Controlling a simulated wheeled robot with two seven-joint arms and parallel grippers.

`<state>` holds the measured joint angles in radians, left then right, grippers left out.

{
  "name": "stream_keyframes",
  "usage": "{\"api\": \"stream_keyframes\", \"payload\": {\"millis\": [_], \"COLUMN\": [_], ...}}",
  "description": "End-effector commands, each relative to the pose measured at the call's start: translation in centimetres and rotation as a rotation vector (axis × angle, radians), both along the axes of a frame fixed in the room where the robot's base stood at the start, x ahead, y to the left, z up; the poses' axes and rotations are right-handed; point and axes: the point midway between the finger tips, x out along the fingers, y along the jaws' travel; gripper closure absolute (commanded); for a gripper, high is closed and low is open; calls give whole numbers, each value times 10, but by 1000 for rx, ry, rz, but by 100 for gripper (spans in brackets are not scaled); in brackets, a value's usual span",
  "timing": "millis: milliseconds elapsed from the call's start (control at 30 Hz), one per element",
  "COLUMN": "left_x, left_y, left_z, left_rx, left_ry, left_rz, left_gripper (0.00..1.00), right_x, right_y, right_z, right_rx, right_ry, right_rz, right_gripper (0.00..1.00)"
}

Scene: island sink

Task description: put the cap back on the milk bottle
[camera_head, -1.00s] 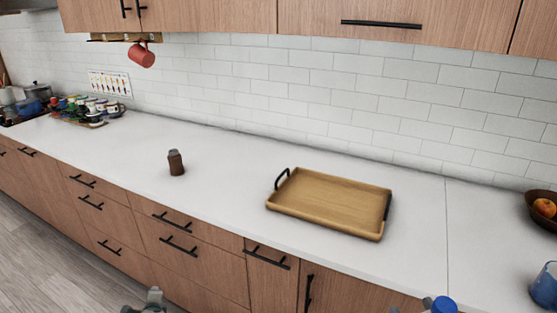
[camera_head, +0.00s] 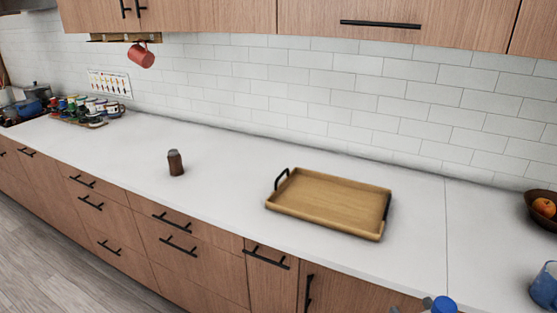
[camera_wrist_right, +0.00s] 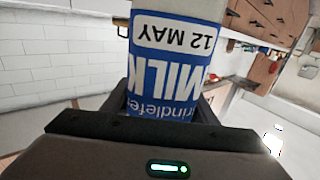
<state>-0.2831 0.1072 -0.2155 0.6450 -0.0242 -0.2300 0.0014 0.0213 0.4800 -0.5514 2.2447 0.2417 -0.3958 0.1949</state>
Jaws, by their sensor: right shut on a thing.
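The milk bottle (camera_wrist_right: 175,75) fills the middle of the right wrist view, with a white and blue label that reads upside down. My right gripper (camera_wrist_right: 165,108) is shut on the bottle, with dark fingers on either side of it. In the head view a round blue top (camera_head: 444,304), looking like the bottle's blue cap, shows at the bottom edge beside a small grey part of my right gripper (camera_head: 427,303). The rest of the bottle is below the frame there. Whether the blue piece is seated on the bottle's neck cannot be told. My left gripper is not in view.
A wooden tray (camera_head: 309,174) with black handles lies empty on the white counter (camera_head: 110,160). A small brown shaker (camera_head: 175,163) stands left of it. A fruit bowl (camera_head: 540,207) and a blue glass (camera_head: 544,286) are at the right edge. The counter between shaker and tray is clear.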

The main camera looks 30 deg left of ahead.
Motion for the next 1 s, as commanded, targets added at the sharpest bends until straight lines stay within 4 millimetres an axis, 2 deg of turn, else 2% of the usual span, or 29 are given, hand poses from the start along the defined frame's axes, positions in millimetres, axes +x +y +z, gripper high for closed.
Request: {"api": "stream_keyframes", "payload": {"millis": [33, 167, 700, 867, 1000], "left_x": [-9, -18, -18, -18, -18], "left_y": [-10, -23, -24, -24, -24], "left_z": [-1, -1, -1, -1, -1], "left_rx": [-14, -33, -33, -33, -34], "left_ry": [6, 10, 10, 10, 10], "left_rz": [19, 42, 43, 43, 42], "left_gripper": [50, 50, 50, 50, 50], "right_x": [0, 0, -4, -12, -22], "right_y": [0, 0, -3, -17, -47], "right_z": [0, 0, 6, 15, 20], "right_rx": [0, 1, 5, 7, 9], "right_ry": [0, -1, 0, 4, 7], "right_rz": [0, 0, -40, -143, -292], "right_gripper": [100, 100, 100, 100, 100]}}
